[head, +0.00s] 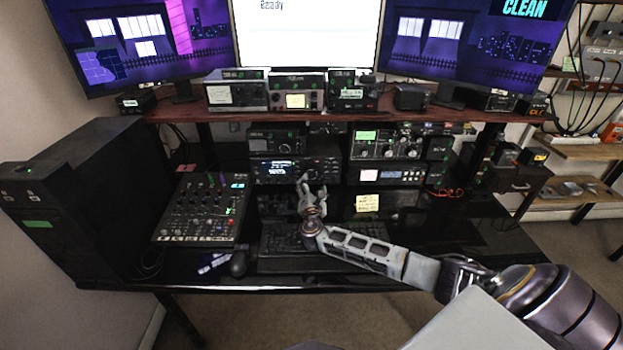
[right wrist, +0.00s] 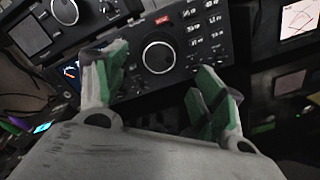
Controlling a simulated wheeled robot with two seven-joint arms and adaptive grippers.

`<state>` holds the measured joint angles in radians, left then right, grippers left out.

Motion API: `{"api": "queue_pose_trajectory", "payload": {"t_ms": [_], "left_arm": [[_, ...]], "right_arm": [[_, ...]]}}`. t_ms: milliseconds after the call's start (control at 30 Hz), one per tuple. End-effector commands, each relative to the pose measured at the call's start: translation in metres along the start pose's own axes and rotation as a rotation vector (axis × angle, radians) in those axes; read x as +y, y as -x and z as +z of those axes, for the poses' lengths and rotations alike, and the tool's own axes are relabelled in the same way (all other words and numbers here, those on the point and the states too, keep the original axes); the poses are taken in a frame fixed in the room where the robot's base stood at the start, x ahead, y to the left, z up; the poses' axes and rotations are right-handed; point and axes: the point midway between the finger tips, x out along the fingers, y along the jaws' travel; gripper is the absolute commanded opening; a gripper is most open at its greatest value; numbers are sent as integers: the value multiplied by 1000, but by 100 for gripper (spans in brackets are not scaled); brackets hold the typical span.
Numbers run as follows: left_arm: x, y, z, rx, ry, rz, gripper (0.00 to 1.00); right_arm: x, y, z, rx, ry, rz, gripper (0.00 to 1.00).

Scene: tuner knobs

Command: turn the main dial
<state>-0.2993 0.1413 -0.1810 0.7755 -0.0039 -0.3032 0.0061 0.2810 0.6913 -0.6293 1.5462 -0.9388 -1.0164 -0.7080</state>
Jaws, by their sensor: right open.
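The black radio (head: 272,170) with a lit display sits on the desk under the shelf. Its large round main dial (right wrist: 158,57) shows in the right wrist view, on a panel with several small buttons. My right gripper (head: 313,186) is in front of the radio's right part. In the right wrist view the open fingers (right wrist: 163,70) with green pads stand on either side of the dial, with a gap between them and nothing held. I cannot tell how far the fingertips are from the panel. My left gripper is not in view.
Another radio (head: 388,172) with a yellow note (head: 367,203) below it stands to the right. A mixer (head: 203,208) is at the left, and a keyboard (head: 285,240) lies below my right gripper. A shelf (head: 420,113) with more devices runs above.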

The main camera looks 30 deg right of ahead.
Motion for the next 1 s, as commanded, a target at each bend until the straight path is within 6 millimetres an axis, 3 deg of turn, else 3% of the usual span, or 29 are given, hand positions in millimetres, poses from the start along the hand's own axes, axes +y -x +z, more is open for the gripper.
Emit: {"api": "queue_pose_trajectory", "payload": {"t_ms": [600,1000], "left_arm": [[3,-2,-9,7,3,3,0],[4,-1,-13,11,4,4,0]], "right_arm": [[0,-57,0,0,-1,0,69],[0,-64,0,1,-1,0,69]]}}
